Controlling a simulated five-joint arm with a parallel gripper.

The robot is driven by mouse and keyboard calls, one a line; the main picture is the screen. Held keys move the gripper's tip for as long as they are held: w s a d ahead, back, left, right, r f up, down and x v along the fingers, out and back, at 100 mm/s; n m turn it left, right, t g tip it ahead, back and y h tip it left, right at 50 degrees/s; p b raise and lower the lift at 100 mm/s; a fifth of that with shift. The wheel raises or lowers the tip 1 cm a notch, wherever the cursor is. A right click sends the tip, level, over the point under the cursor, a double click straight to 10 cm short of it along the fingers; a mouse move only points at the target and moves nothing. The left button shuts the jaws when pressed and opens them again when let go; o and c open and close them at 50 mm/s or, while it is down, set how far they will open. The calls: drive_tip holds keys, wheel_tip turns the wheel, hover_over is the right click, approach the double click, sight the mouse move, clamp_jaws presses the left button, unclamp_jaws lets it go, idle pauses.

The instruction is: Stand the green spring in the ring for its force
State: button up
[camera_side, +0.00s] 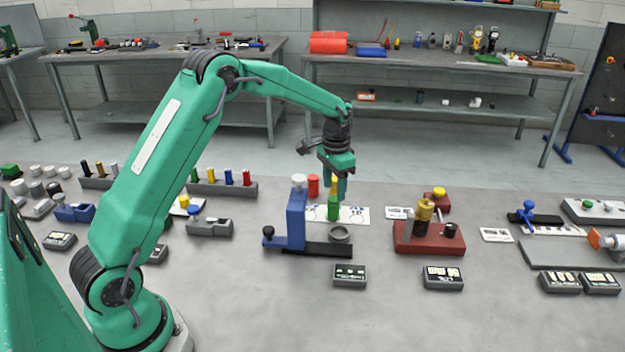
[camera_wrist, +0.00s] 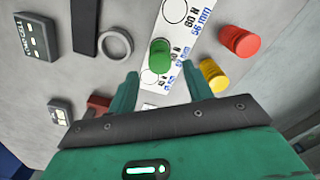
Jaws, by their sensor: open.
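The green spring (camera_side: 333,208) stands upright on a white card (camera_side: 356,214) printed with rings, forces and lengths. In the wrist view the green spring (camera_wrist: 160,56) shows from above, just beyond my open fingers. One ring on the card (camera_wrist: 176,10), marked 80 N and 56 mm, is empty. Another ring (camera_wrist: 149,78) lies partly hidden near the green spring's foot. I cannot tell which ring the spring stands in. My gripper (camera_side: 341,195) is above and beside the spring; it also shows in the wrist view (camera_wrist: 161,82), with nothing between its fingers.
A red spring (camera_wrist: 238,42) and a yellow spring (camera_wrist: 213,77) stand beside the card. A blue press (camera_side: 297,218) with a grey ring seat (camera_side: 340,234) stands left of and in front of the card. A dark red fixture (camera_side: 428,237) is to the right.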

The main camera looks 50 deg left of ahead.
wheel_tip(320, 180, up, 7)
idle(0.4)
drive_tip(key=shift+r, duration=0.2)
idle(0.3)
drive_tip(key=s+d+r+n+t, duration=0.1)
drive_tip(key=s+d+r+t, duration=0.15)
drive_tip(key=s+r, duration=0.45)
drive_tip(key=s+d+r+t, duration=0.1)
drive_tip(key=s+d+r, duration=0.3)
drive_tip(key=s, duration=0.5)
drive_tip(key=s+d+f+n+t, duration=0.1)
drive_tip(key=s+d+t, duration=0.1)
drive_tip(key=s, duration=1.3)
drive_tip(key=shift+s+d+f, duration=0.15)
drive_tip(key=shift+s+f, duration=0.15)
drive_tip(key=shift+f, duration=0.1)
